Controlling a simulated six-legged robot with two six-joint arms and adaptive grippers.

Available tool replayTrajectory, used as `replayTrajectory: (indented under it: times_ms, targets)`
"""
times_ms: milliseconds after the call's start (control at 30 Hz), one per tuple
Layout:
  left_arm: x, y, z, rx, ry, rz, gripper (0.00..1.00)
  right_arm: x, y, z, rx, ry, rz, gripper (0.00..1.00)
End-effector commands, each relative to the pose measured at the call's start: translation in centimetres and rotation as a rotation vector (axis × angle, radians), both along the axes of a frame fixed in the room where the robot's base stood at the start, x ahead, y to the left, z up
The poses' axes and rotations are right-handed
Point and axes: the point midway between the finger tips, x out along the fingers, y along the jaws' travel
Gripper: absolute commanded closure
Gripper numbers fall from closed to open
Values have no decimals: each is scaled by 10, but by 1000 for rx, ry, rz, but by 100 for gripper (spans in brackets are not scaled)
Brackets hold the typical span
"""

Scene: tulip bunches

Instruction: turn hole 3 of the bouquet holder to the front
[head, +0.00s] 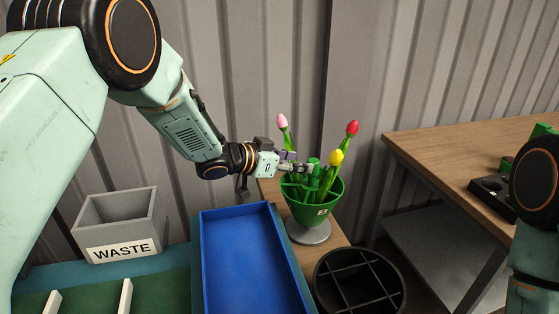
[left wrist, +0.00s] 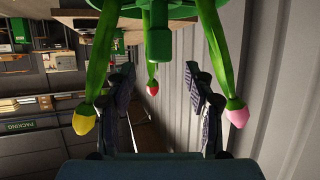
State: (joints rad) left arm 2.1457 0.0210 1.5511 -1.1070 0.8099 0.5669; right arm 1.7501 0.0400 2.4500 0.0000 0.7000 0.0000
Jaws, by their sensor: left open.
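The green bouquet holder (head: 310,212) stands on a grey round foot. A small pale label (head: 322,211) is on its front; its mark is too small to read surely. A pink tulip (head: 282,121), a red tulip (head: 352,128) and a yellow tulip (head: 336,157) stand in it. A green knob (head: 313,163) rises at its middle and shows in the left wrist view (left wrist: 159,42). My left gripper (head: 298,168) is at the holder's top, beside the knob. In the wrist view its fingers (left wrist: 162,95) are apart, with nothing gripped. My right gripper is out of view.
A blue tray (head: 206,258) lies left of the holder, with a grey WASTE bin (head: 121,224) beyond. A black round bin with a grid (head: 318,287) is in front. A wooden table (head: 440,134) stands at right. A corrugated wall is close behind.

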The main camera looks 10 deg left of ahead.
Motion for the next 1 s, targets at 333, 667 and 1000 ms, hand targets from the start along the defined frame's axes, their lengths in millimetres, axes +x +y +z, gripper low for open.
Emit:
replayTrajectory:
  times_ms: [333,667,1000]
  targets:
    - [-32,33,20,0,-1,2,47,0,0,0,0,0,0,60]
    - [-36,35,21,1,-1,0,47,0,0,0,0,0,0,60]
    - [-36,35,58,1,-1,-1,47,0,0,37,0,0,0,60]
